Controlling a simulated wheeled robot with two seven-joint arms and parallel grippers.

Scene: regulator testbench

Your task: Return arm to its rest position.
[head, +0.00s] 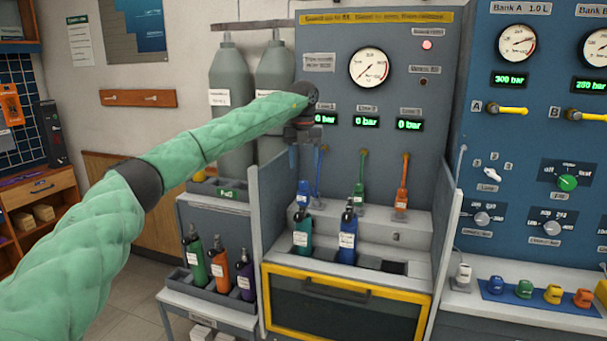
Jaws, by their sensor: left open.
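My left arm, in a green padded sleeve, reaches in from the left in the head view. Its wrist hangs in front of the grey test panel (330,95), below and left of the round gauge (372,68). My left gripper (293,157) points down at the left edge of the test bay, above the blue hose fitting (303,192). It is open, and I see nothing held in it. The fingers are small and partly dark against the panel. My right gripper is not in view.
Teal (302,232) and blue (348,235) bottles stand in the bay. A side tray (202,292) holds several bottles. Two grey cylinders (231,95) stand behind my arm. The blue panel (530,150) with knobs and valves is at right. Open floor lies lower left.

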